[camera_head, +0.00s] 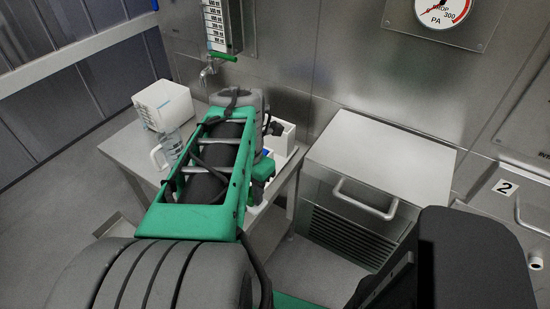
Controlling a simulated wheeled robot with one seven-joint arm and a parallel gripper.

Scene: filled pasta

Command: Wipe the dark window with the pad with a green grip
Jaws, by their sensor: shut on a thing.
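My green and black arm (208,160) reaches from the bottom left over the small table. I cannot make out my gripper's fingers. The pad with a green grip is not identifiable; a small green piece (263,168) shows beside my arm, but I cannot tell whether it belongs to the arm. I see no surface that is clearly the dark window.
A steel table (126,152) holds a white box (163,104), a clear jug (170,148) and a white tray (287,136), partly behind my arm. A tap (208,72) is above. A steel cabinet (385,150) stands right. A dark shape (470,255) blocks the bottom right.

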